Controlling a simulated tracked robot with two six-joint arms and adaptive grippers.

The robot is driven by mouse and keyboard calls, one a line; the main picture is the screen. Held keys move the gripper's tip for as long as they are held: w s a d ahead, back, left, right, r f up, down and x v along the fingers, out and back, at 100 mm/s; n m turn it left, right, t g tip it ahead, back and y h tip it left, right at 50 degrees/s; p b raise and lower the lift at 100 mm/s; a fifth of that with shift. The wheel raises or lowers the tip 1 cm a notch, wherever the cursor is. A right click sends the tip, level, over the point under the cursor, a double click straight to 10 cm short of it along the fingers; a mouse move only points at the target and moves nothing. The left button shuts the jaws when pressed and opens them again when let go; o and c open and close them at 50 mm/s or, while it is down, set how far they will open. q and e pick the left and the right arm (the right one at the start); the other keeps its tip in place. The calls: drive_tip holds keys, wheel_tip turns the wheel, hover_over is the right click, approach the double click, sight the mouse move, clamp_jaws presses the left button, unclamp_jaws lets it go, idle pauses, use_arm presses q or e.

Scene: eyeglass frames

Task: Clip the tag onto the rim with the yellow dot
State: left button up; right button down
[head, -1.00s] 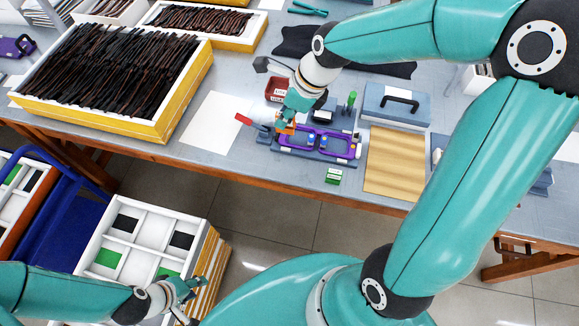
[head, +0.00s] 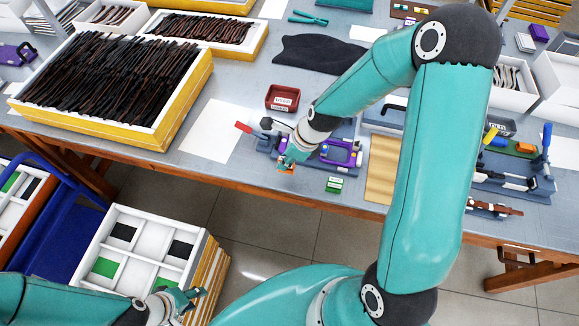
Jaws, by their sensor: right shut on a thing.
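A purple eyeglass frame (head: 353,146) lies on a blue-grey fixture on the bench, its left part hidden behind my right arm and gripper. I cannot make out a yellow dot on its rims. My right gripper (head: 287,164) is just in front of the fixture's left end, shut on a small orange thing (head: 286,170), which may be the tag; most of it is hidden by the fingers. It appears apart from the frame. My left gripper (head: 192,298) is low at the left, over the edge of the white compartment box; its finger opening is unclear.
A small green-and-white box (head: 333,184) stands in front of the fixture. A red tray (head: 283,97) is behind it. A wooden board (head: 380,172) lies to its right, partly behind my arm. A white sheet (head: 213,131) lies left. Compartment box (head: 116,212) stands below the bench.

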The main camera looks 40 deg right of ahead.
drive_tip(key=shift+f+b, duration=0.8)
drive_tip(key=shift+f, duration=1.6)
drive_tip(key=shift+f, duration=0.25)
drive_tip(key=c, duration=1.1)
unclamp_jaws()
drive_tip(key=shift+c, duration=0.2)
